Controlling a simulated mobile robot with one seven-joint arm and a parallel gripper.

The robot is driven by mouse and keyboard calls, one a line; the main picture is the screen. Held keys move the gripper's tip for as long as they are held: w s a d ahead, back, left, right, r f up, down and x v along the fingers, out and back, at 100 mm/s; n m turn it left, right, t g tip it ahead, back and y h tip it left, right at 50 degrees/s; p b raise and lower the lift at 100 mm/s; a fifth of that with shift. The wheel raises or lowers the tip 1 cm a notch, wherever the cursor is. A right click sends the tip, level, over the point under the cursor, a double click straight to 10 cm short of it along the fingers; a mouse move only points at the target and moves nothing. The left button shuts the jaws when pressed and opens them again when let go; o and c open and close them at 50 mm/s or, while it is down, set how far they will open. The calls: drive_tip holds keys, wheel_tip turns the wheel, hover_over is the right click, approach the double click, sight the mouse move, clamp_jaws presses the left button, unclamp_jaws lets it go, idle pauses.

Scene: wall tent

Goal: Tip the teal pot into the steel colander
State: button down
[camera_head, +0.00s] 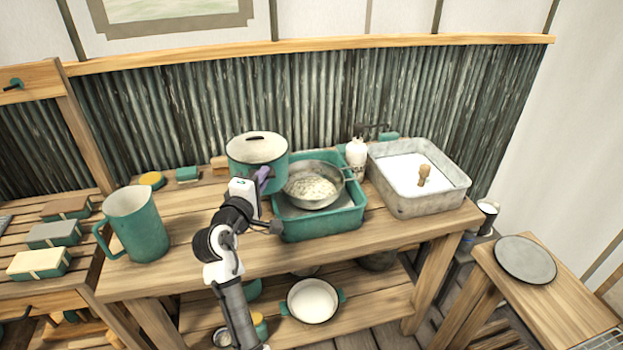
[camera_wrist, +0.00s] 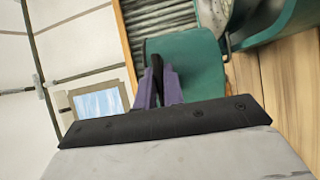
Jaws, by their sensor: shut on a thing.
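The teal pot (camera_head: 258,173) is upright, just left of and behind the steel colander, with a pale top and a dark handle-like bar across it. My gripper (camera_head: 263,178) is at its front right side. In the wrist view the purple fingers (camera_wrist: 158,85) are closed on a black handle against a teal surface (camera_wrist: 195,62). Whether the pot's base touches the bench is hidden. The steel colander (camera_head: 337,169) sits in the teal tub (camera_head: 318,227), and pale, lumpy contents lie in it.
A grey metal basin (camera_head: 425,206) and white bottle (camera_head: 356,158) stand to the right. A large teal jug (camera_head: 137,222) stands on the left of the bench (camera_head: 190,270). A white bowl (camera_head: 313,300) is on the lower shelf.

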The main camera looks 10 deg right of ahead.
wheel_tip(320, 180, up, 3)
drive_tip(key=shift+f+p, duration=0.15)
drive_tip(key=shift+p, duration=0.9)
drive_tip(key=shift+r, duration=1.15)
